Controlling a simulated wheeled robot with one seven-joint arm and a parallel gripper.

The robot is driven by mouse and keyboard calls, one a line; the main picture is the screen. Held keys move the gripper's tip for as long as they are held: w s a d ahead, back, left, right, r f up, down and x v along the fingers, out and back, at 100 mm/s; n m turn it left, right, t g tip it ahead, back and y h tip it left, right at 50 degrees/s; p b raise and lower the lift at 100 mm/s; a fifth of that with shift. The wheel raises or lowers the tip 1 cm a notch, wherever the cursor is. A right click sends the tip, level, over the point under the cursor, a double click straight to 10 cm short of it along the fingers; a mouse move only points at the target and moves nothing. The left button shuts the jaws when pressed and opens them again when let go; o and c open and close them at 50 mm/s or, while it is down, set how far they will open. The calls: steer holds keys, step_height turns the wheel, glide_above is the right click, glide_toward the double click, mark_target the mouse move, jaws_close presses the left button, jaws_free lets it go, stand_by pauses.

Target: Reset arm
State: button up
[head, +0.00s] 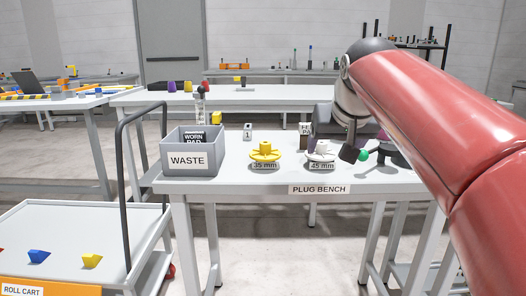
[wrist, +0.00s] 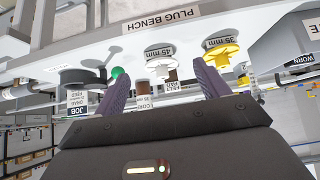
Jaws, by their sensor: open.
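My red arm reaches in from the right in the head view, its outer end over the right part of the plug bench (head: 240,182). My gripper (wrist: 158,72) shows in the wrist view, which sees the bench upside down. Its two purple fingers stand wide apart with nothing held between them. Beyond the fingers are the white 45 mm plug (wrist: 157,68) and the yellow 35 mm plug (wrist: 224,58). A green ball (wrist: 120,72) shows near one finger; I cannot tell whether they touch. In the head view the arm hides most of the gripper.
A grey WASTE bin (head: 190,160) holding a worn pad stands at the bench's left. The yellow plug (head: 265,152) and white plug (head: 320,152) sit mid-bench. A roll cart (head: 75,240) with small coloured pieces stands at lower left. Bare floor shows between cart and bench.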

steer(key=s+d+f+g, duration=0.1)
steer(key=s+f+g, duration=0.1)
steer(key=s+f, duration=2.2)
steer(key=shift+f+g, duration=0.3)
steer(key=shift+f, duration=0.15)
steer(key=shift+o, duration=0.5)
